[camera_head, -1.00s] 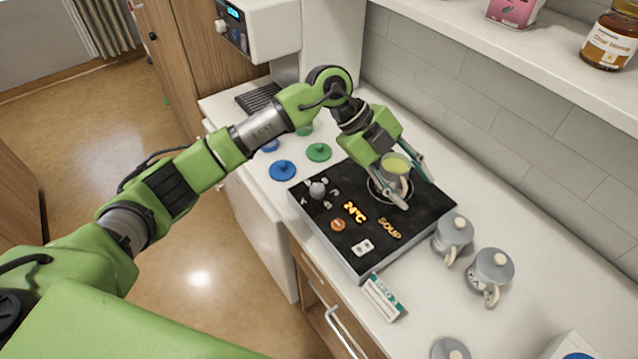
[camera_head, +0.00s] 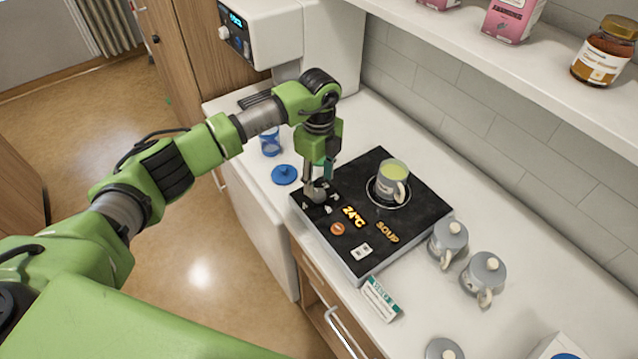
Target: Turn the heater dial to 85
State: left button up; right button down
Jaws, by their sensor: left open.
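The heater (camera_head: 420,190) is a black-topped hot plate on the white counter. Its display (camera_head: 353,216) glows orange and reads 24°C, with SOUP lit beside it. The grey heater dial (camera_head: 316,192) is at the heater's left corner, partly covered by my left gripper. My left gripper (camera_head: 317,184) points down at the dial with its fingers open around or just above it; I cannot tell whether they touch it. A grey mug (camera_head: 392,182) with yellow-green soup stands upright on the heater's ring. My right gripper is not in view.
Lidded grey mugs (camera_head: 449,238) stand right of the heater. A small box (camera_head: 381,298) lies at its front edge. A blue lid (camera_head: 284,174) and a blue cup (camera_head: 270,142) are left of it. A shelf (camera_head: 520,80) with a jar (camera_head: 606,52) overhangs the back.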

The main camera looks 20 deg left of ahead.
aim_at(319, 193)
pick_arm(q)
jog(key=shift+f+p, duration=0.55)
jog(key=shift+f, duration=1.7)
jog(key=shift+c, duration=0.4)
jog(key=c, duration=1)
jog(key=shift+c, duration=0.2)
